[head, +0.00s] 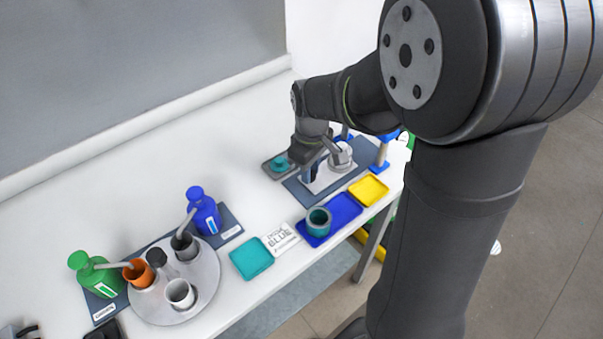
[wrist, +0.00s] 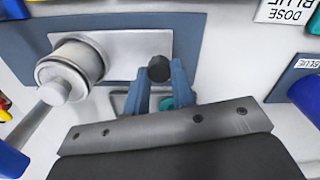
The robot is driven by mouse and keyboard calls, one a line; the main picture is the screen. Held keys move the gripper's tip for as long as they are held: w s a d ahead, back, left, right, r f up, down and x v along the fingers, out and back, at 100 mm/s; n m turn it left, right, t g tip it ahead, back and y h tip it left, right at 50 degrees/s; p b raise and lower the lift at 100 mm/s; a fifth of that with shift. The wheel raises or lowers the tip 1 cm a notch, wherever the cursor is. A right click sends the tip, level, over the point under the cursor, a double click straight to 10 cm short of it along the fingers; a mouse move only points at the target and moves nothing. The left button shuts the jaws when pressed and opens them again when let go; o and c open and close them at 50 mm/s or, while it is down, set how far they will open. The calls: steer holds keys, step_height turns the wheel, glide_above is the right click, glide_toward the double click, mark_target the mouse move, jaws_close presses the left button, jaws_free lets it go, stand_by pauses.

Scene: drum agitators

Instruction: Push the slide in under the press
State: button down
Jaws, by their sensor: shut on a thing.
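The slide is a pale metal plate (head: 322,183) on a grey-blue base, with a silver lidded cup (head: 341,157) standing on it. In the wrist view the plate (wrist: 125,48) carries the cup (wrist: 80,62) at its left and a black knob (wrist: 159,68) at its right. My gripper (head: 310,172) is over the end of the plate away from the press. In the wrist view its blue-grey fingers (wrist: 161,80) are shut on the knob. The press shows as blue posts (head: 380,157) behind the cup; my arm hides its upper part.
A grey tray with a teal piece (head: 280,162) lies beside the base at left. A blue tray (head: 345,211) with a teal ring and a yellow tray (head: 369,189) lie in front.

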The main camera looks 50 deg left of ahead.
mark_target(338, 146)
steer(key=w, duration=0.8)
steer(key=shift+w, duration=0.3)
steer(key=shift+r, duration=0.1)
steer(key=c, duration=1.4)
jaws_free()
steer(key=shift+w, duration=0.15)
steer(key=shift+o, duration=1)
step_height(338, 146, up, 17)
steer(key=shift+r, duration=0.15)
steer(key=f, duration=1.7)
steer(key=shift+s+f, duration=0.25)
